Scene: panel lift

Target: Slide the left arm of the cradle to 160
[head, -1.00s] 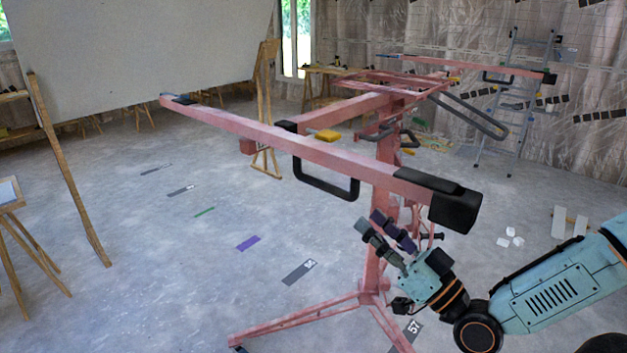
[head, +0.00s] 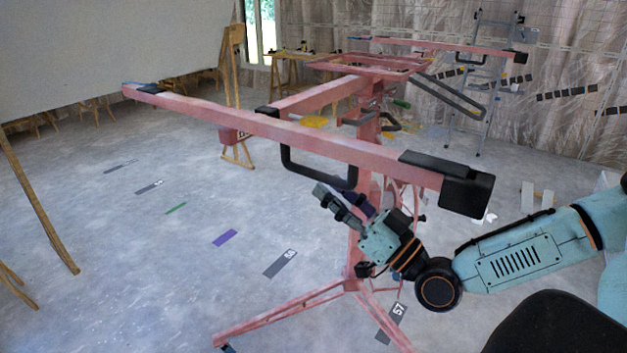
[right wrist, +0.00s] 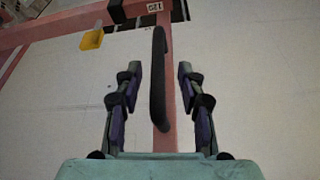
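The pink cradle's near arm (head: 290,135) is a long bar with black end pads, running across the head view. A black loop handle (head: 318,178) hangs under it and also shows in the right wrist view (right wrist: 157,85). A yellow knob (head: 315,122) is behind the bar and also shows in the wrist view (right wrist: 91,39). A small number label (right wrist: 154,7) is too small to read surely. My right gripper (head: 345,204) is open, just below and right of the handle. In the wrist view the handle lies ahead, between the finger lines, not gripped. My left gripper is out of view.
The pink mast (head: 365,230) stands behind my right gripper, on splayed legs (head: 285,317). A large pale panel (head: 110,50) leans at the left. A ladder (head: 475,90) stands at the back right. The floor at left, with marker strips (head: 225,238), is mostly clear.

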